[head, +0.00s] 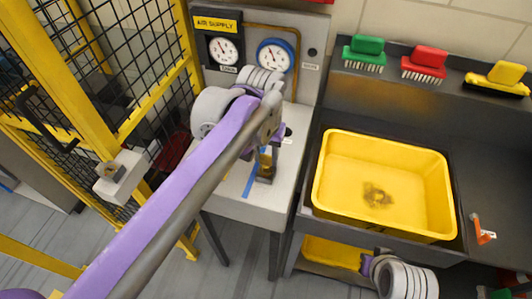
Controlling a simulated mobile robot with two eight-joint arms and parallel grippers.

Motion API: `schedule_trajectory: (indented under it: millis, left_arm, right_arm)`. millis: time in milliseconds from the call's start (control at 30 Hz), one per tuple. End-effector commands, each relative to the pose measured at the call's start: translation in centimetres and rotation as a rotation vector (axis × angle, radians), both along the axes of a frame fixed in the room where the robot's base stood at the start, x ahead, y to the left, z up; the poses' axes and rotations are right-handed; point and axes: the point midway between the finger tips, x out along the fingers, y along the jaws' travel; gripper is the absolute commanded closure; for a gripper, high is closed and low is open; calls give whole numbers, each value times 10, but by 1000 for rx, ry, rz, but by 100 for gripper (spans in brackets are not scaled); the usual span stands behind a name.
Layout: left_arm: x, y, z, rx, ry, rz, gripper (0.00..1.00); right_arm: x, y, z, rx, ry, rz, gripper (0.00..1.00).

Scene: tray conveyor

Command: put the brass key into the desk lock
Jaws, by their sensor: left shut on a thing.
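My left gripper (268,147) is above the pale work table (236,176), largely hidden behind my own arm. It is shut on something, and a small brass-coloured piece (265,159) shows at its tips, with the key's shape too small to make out. A small dark block (265,174) is at the same spot, just below the brass piece. I cannot tell whether this block is the desk lock, or whether the brass piece touches it. My right gripper is not in view; only part of my right arm shows at the bottom right.
A gauge panel (229,20) stands behind the table. A yellow tub (330,180) sits in the dark sink bench at right, with green (366,46), red (428,58) and yellow (503,74) brushes behind. A yellow mesh fence (75,100) bounds the left, carrying a grey box (120,176).

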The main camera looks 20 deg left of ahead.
Motion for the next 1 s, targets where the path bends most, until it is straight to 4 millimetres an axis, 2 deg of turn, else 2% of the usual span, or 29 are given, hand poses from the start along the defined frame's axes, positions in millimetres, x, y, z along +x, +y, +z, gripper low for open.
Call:
schedule_trajectory:
  millis: [900,933,1000]
  left_arm:
    - [0,0,-24,0,0,0,100]
    - [0,0,-23,0,0,0,55]
    - [0,0,-23,0,0,0,43]
  right_arm:
    - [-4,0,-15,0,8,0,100]
    - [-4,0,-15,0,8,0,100]
    - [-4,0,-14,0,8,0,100]
